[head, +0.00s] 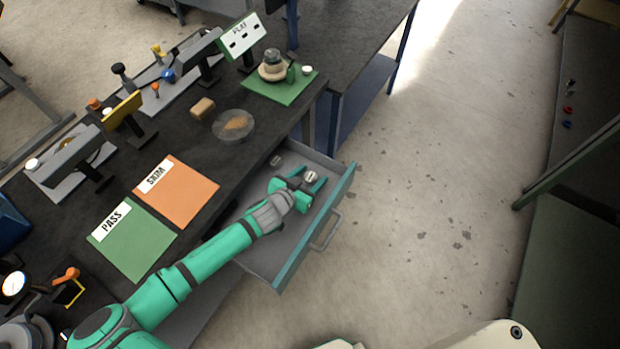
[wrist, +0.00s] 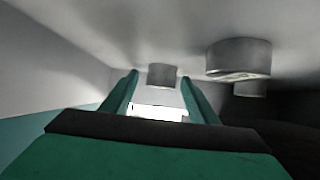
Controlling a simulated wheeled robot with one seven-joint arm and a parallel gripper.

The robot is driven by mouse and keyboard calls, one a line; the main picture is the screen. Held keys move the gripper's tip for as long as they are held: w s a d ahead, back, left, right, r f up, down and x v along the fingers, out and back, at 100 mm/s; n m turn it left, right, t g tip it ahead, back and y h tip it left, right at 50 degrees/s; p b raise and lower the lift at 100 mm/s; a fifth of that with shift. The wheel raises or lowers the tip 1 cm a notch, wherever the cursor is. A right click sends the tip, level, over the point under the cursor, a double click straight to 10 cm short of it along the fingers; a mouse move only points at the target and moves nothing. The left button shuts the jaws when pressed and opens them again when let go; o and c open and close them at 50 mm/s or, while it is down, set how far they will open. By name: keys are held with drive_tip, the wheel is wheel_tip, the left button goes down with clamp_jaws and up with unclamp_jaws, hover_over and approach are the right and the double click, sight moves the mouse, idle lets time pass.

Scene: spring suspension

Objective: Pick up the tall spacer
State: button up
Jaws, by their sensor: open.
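My gripper (head: 308,180) is open, low inside the pulled-out drawer (head: 262,250). In the head view a small pale spacer (head: 311,176) shows between its fingertips, with a dark mark on top. In the wrist view a grey cylindrical spacer (wrist: 162,75) appears between the two green fingers, with a gap on each side. A larger-looking grey cylinder (wrist: 238,58) is outside the fingers on the right, and a smaller-looking one (wrist: 251,89) is partly hidden behind it. Another grey spacer (head: 276,160) lies near the drawer's back. I cannot tell for certain which is the tall one.
The drawer's teal front (head: 318,222) and side walls surround my gripper closely. The dark bench (head: 190,135) above carries a green PASS mat (head: 132,245), an orange SKIM mat (head: 185,195), a clear round dish (head: 233,125) and fixtures. The floor on the right is clear.

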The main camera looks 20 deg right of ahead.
drive_tip(key=c, duration=1.2)
drive_tip(key=shift+r, duration=0.1)
wheel_tip(320, 180, up, 28)
drive_tip(key=shift+f, duration=0.1)
